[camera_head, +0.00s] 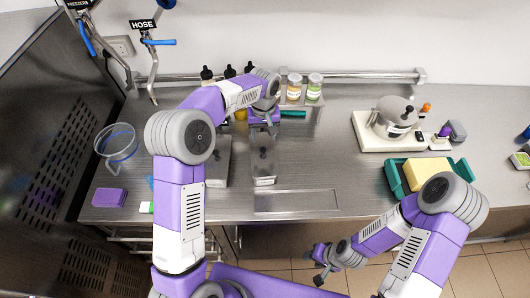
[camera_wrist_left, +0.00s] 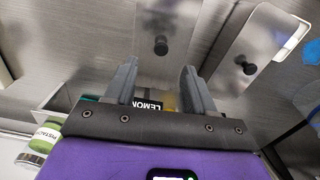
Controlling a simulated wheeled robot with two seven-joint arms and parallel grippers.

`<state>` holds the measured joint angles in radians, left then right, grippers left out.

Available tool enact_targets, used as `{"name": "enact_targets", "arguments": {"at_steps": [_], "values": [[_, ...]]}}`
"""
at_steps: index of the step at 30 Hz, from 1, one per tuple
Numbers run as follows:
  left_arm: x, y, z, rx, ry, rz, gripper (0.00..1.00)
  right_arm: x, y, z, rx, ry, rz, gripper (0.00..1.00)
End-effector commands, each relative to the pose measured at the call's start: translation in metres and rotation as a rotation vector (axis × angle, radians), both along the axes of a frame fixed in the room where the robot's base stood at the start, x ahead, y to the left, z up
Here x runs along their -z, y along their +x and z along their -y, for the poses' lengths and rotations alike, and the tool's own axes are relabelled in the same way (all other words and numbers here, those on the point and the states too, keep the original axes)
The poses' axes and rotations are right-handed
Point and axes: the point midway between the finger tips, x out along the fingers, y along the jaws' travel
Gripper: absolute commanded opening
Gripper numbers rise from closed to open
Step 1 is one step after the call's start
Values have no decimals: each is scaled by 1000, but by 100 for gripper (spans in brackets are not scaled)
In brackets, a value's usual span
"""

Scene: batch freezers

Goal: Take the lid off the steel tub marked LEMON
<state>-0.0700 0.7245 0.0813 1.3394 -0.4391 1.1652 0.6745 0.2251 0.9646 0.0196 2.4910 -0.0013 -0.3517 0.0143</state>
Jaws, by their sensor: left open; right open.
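The steel tub marked LEMON (camera_wrist_left: 148,105) shows its black label between my left fingers in the left wrist view. Its steel lid (camera_wrist_left: 172,24) has a black knob (camera_wrist_left: 161,45) beyond my fingertips. In the head view this lid (camera_head: 264,170) lies just in front of my left gripper (camera_head: 266,129). My left gripper, also in the left wrist view (camera_wrist_left: 158,72), is open and empty, with the knob apart from its fingers. My right gripper (camera_head: 320,264) is open and empty, low in front of the counter.
A second lidded steel tub (camera_head: 216,165) stands to the left; its knobbed lid (camera_wrist_left: 262,45) is at right in the wrist view. Jars (camera_head: 314,90) and dark-capped bottles stand behind. A green tray (camera_head: 392,181) with a yellow block is at right.

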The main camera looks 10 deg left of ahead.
Motion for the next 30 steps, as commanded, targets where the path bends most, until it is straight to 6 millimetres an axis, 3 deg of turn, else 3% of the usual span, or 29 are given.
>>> {"name": "enact_targets", "arguments": {"at_steps": [18,26,30], "values": [[74,2,-3,0,-1,-3,54,-1,0,0,0,0,1,43],[77,2,-3,0,-1,0,54,0,0,0,0,0,1,43],[77,2,-3,0,-1,0,37,0,0,0,0,0,1,43]]}}
